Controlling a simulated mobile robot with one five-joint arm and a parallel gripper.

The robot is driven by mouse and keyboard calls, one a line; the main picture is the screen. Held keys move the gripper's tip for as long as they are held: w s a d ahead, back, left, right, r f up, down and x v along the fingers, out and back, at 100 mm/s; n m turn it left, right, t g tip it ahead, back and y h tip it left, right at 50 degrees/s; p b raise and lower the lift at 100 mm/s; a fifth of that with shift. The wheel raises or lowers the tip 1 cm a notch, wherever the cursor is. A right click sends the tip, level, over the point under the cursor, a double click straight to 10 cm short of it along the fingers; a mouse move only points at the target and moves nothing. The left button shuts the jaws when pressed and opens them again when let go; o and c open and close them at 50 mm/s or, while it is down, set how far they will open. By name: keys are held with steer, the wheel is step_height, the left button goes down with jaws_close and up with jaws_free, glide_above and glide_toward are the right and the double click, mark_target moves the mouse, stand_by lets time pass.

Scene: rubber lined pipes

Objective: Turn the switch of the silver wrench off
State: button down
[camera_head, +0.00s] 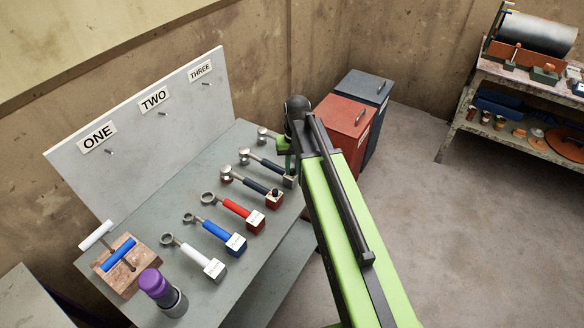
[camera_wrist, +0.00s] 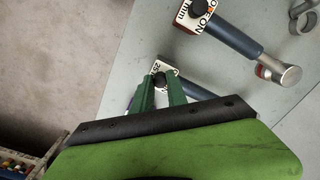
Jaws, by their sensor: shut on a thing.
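Silver-headed wrenches with dark blue handles lie on the grey table in the head view. The middle one (camera_head: 262,162) has its block end under my gripper (camera_head: 289,168). In the wrist view, the green fingers of my gripper (camera_wrist: 160,92) are closed around the black knob (camera_wrist: 160,79) on that wrench's white-topped block (camera_wrist: 169,69). Its handle is partly hidden behind the fingers, and its switch setting cannot be read. A similar wrench (camera_wrist: 235,38), with a black knob and an ON label, lies beside it.
Ring wrenches with red (camera_head: 237,208), blue (camera_head: 214,231) and white (camera_head: 196,256) handles lie nearer on the table. A board (camera_head: 140,130) marked ONE, TWO, THREE stands behind. Red (camera_head: 343,125) and dark blue (camera_head: 365,95) bins stand beyond. The floor at right is clear.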

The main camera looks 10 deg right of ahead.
steer(key=shift+m, duration=0.6)
steer(key=c, duration=1.3)
jaws_free()
steer(key=shift+r, duration=0.1)
step_height(320, 180, up, 17)
steer(key=d+p, duration=0.1)
steer(key=p, duration=1.6)
steer(key=shift+w, duration=0.15)
